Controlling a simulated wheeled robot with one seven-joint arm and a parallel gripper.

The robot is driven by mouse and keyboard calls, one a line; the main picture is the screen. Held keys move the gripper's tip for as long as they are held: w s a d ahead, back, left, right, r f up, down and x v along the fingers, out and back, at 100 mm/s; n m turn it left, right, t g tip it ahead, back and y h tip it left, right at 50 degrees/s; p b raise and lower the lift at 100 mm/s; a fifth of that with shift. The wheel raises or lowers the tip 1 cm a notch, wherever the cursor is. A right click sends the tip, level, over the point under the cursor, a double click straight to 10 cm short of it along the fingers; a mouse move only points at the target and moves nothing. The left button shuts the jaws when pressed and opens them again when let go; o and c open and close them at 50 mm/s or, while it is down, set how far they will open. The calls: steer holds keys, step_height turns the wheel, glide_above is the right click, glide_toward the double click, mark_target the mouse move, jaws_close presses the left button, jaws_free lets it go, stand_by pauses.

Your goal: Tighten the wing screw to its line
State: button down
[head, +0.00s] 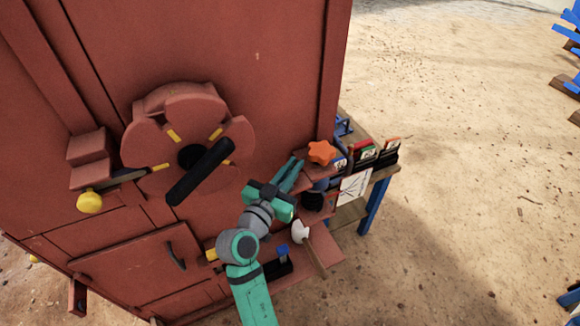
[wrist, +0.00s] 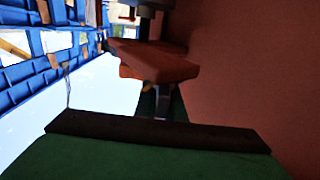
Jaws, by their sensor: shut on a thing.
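The wing screw (head: 321,152) has an orange, lobed head and stands out at the right side of the red machine. My gripper (head: 297,169) reaches it from the lower left, with its fingertips at the left edge of the head. In the wrist view, the orange head (wrist: 155,63) is close ahead of my gripper and in shadow, with a grey stem beyond it. My gripper is shut on the wing screw; the exact contact is partly hidden. I cannot make out the line for the screw in either view.
The red machine body (head: 260,60) fills the left, with a round hub and black handle (head: 200,172). A bench with blue legs (head: 375,205) stands behind the screw, holding small boxes and a paper sheet. A white-headed mallet (head: 300,232) lies below my gripper.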

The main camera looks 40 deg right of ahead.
mark_target(300, 184)
steer(key=m+g, duration=0.1)
steer(key=g, duration=0.1)
steer(key=s+m+g+h, duration=0.1)
steer(key=m+g, duration=0.1)
steer(key=g, duration=0.1)
steer(key=m+g, duration=0.2)
steer(key=g, duration=0.1)
steer(key=shift+s+d, duration=0.1)
steer(key=shift+s, duration=0.25)
steer(key=shift+s+a+m+g+y, duration=0.1)
steer(key=shift+s+m+g+y, duration=0.2)
steer(key=shift+m+g, duration=0.75)
steer(key=shift+s+a+m+g+y, duration=0.1)
steer(key=shift+s+m+g+y, duration=0.2)
steer(key=shift+m+g, duration=0.75)
steer(key=shift+s+m+g+y, duration=0.25)
steer(key=shift+m+g, duration=0.25)
steer(key=shift+g, duration=1.1)
steer(key=c, duration=1.8)
jaws_free()
steer(key=shift+c, duration=0.2)
